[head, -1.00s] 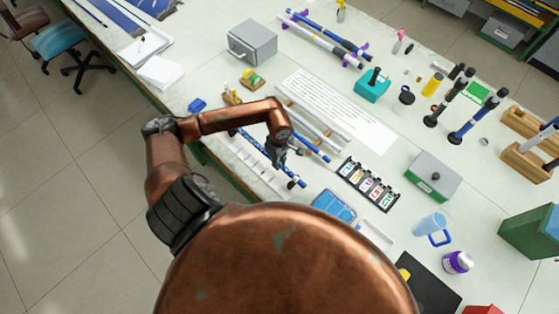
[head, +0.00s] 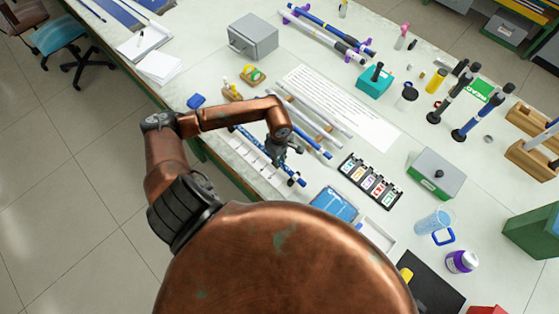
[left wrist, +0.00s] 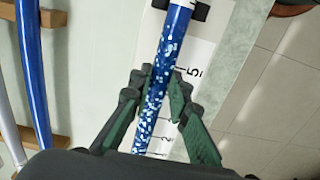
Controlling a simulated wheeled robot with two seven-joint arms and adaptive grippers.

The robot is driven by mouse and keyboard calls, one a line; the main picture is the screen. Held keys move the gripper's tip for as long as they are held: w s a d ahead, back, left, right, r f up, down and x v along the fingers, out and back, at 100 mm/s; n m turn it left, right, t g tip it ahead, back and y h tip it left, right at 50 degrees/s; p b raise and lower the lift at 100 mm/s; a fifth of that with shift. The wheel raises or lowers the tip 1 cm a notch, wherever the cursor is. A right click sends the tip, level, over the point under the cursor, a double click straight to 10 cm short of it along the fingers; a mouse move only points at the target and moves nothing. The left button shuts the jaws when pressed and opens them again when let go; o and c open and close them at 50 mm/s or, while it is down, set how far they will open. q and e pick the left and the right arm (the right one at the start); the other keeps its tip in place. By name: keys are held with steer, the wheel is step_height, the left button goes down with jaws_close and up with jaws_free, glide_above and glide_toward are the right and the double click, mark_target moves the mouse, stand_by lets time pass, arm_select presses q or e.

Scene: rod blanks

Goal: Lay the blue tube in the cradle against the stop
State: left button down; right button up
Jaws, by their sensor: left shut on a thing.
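My left gripper (left wrist: 157,105) is shut on the blue tube (left wrist: 170,50), which has white speckles on it. In the head view the gripper (head: 281,160) is over the front edge of the table, and the tube's end (head: 302,183) sticks out to its lower right. The cradle shows as a white strip with a numbered scale (left wrist: 202,52) and a black support (left wrist: 201,12). The tube lies over the strip and passes across the support. I cannot tell whether it rests there or touches a stop. My right gripper is not in view.
A wooden rack (left wrist: 53,18) with white and blue tubes lies close beside the gripper. A blue tray (head: 335,204) and a black holder with coloured labels (head: 370,181) are to the right. A grey box (head: 253,37) stands farther back.

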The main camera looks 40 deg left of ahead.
arm_select(q)
steer(key=shift+a, duration=0.3)
steer(key=c, duration=1.7)
jaws_free()
steer(key=shift+c, duration=0.2)
step_height(320, 180, up, 12)
